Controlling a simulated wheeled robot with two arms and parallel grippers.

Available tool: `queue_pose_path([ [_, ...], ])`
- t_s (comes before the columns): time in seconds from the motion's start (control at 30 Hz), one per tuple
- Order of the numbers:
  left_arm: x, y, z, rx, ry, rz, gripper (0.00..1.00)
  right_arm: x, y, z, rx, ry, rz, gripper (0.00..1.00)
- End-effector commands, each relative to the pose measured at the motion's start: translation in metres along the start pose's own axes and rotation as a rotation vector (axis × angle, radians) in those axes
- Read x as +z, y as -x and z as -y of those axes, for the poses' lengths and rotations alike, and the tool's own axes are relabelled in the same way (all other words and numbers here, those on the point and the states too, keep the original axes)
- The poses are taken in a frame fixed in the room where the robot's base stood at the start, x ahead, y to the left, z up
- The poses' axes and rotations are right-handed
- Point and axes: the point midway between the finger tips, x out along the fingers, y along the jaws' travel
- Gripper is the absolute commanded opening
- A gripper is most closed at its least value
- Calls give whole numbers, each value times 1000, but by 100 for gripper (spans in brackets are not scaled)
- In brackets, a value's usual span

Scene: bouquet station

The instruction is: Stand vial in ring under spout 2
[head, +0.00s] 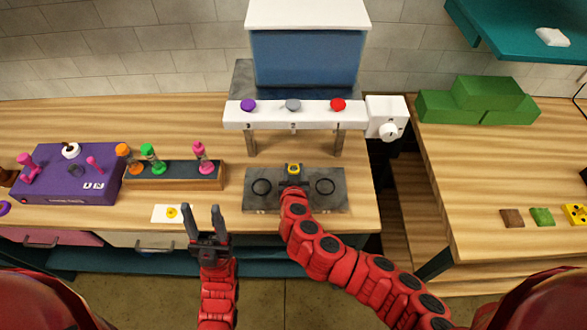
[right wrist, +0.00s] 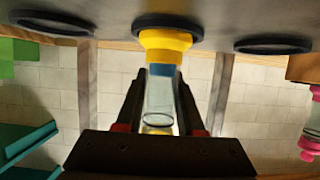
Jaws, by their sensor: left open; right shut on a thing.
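The vial (right wrist: 161,92) has a clear body, a blue band and a wide yellow end. In the right wrist view, which looks upside down, its yellow end meets the middle black ring (right wrist: 168,22); I cannot tell how deep it sits. My right gripper (right wrist: 160,112) is shut on the clear body. In the head view the vial's yellow top (head: 293,168) shows at my right gripper (head: 292,180), which hides the middle ring. The vial looks upright below the dispenser (head: 290,113), in line with its grey middle button (head: 293,105). My left gripper (head: 204,212) is open and empty.
The grey plate (head: 294,205) also bears a left ring (head: 261,187) and a right ring (head: 325,186), both empty. A rack (head: 175,182) with orange, green and pink vials stands left. A purple box (head: 70,175) is farther left. A white card (head: 172,213) lies by my left gripper.

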Motion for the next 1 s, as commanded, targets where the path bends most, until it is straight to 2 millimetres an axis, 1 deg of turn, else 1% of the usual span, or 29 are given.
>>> queue_pose_path([
  [0.1, 1, 5, 0, 0, 0, 0, 50, 3, -2, 0, 0, -1, -1, 0],
  [0.13, 1, 4, 0, 0, 0, 0, 50, 2, -1, 0, 0, -1, 0, 41],
  [0.27, 1, 4, 0, 0, 0, 0, 50, 2, -1, 0, 0, -1, 0, 64],
  [0.3, 1, 4, 0, 0, 0, 0, 50, 2, -1, 0, 0, -1, 0, 67],
  [0.57, 0, 3, 0, 0, 0, 0, 50, 2, -1, 0, 0, 0, 0, 67],
  [0.67, -1, -4, 0, 0, 0, 0, 50, -3, 1, 0, 0, 1, 0, 67],
  [0.73, 0, 2, 0, 0, 0, 0, 50, 1, 4, 0, -1, -1, 0, 67],
  [0.87, 2, 9, 0, 0, 0, 0, 50, 2, 17, 0, -1, -2, -1, 67],
  [1.0, 3, 17, -1, 0, 0, 0, 50, 3, 38, 0, -2, -1, 0, 67],
])
